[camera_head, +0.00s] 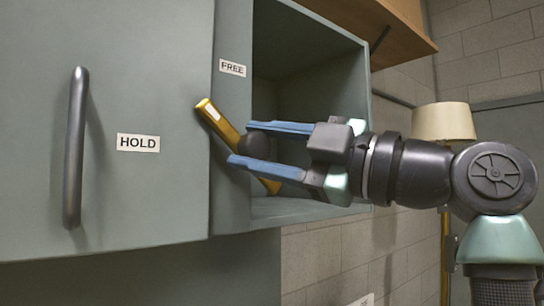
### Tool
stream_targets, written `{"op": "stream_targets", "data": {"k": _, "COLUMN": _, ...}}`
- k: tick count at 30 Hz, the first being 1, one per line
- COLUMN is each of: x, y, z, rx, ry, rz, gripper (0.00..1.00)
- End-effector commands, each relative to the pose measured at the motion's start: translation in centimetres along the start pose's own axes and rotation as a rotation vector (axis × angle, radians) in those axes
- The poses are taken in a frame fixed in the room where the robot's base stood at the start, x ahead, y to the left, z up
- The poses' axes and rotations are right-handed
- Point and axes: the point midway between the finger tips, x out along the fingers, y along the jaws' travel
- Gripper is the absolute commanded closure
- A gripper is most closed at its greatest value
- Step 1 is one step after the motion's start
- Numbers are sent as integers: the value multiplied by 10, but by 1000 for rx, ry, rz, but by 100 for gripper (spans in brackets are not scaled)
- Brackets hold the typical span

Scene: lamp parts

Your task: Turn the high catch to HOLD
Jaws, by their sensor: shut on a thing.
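The high catch (218,121) is a yellow bar with a white mark at its upper-left end and a round dark hub at its middle. It is tilted, running from upper left to lower right. Its marked end points up and left, between the HOLD label (138,143) on the left and the FREE label (232,68) above. My gripper (240,143) reaches in from the right, its blue fingers above and below the hub. It is shut on the catch; the exact contact is partly hidden behind the lower finger.
A grey-green door with a vertical dark handle (75,148) is at left. An open cabinet compartment (308,65) lies behind my gripper. A wooden shelf (400,30) is at upper right, and a cream lampshade (443,121) stands behind my arm.

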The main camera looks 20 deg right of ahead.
Motion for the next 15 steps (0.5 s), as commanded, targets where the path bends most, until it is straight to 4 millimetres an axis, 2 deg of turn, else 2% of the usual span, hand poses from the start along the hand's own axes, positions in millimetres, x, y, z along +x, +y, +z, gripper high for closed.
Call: {"op": "stream_targets", "data": {"k": 15, "x": 0, "y": 2, "z": 0, "rx": -434, "ry": -4, "rz": -183, "gripper": 100}}
